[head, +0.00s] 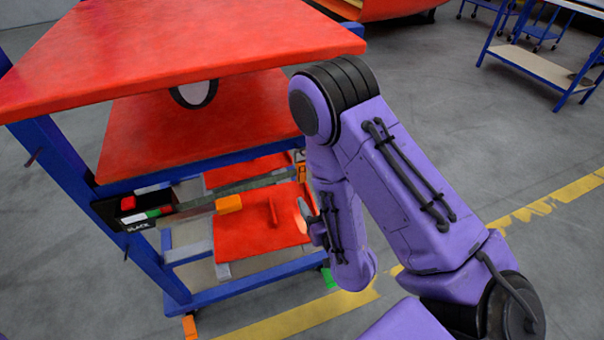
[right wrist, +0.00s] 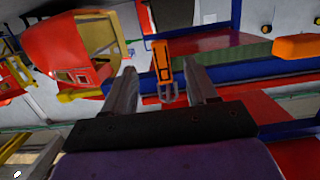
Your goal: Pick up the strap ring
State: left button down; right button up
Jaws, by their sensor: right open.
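The strap ring (right wrist: 168,93) is a small grey loop at the lower end of an orange and black strap fitting (right wrist: 162,62) in the right wrist view. My right gripper (right wrist: 159,74) is open, with one finger on either side of the ring and fitting in that view. I cannot tell whether the fingers are level with the ring in depth. In the head view my purple right arm hides most of the gripper, and I cannot make out the ring. My left gripper is not in view.
A red-topped, blue-framed cart (head: 190,45) stands at the left. An orange block (head: 229,203) and a black box (head: 127,203) are on its side. A blue cart (head: 540,62) stands at the back right. Grey floor is clear at the right.

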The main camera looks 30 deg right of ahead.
aim_at(302, 169)
jog(key=shift+t+h, duration=0.4)
jog(key=shift+t, duration=0.5)
jog(key=w+r+b, duration=0.1)
jog(key=w+b, duration=0.1)
jog(key=b, duration=0.1)
jog(key=w+d+r+b, duration=0.1)
jog(key=w, duration=0.1)
jog(key=shift+d+r, duration=0.1)
jog(key=shift+r, duration=0.25)
jog(key=x, duration=0.2)
jog(key=p+x, duration=0.1)
jog(key=x, duration=0.2)
jog(key=p+x, duration=0.1)
jog(key=x, duration=0.1)
jog(key=shift+w+r, duration=0.25)
jog(key=shift+w, duration=0.1)
jog(key=shift+c, duration=0.6)
grip_shut()
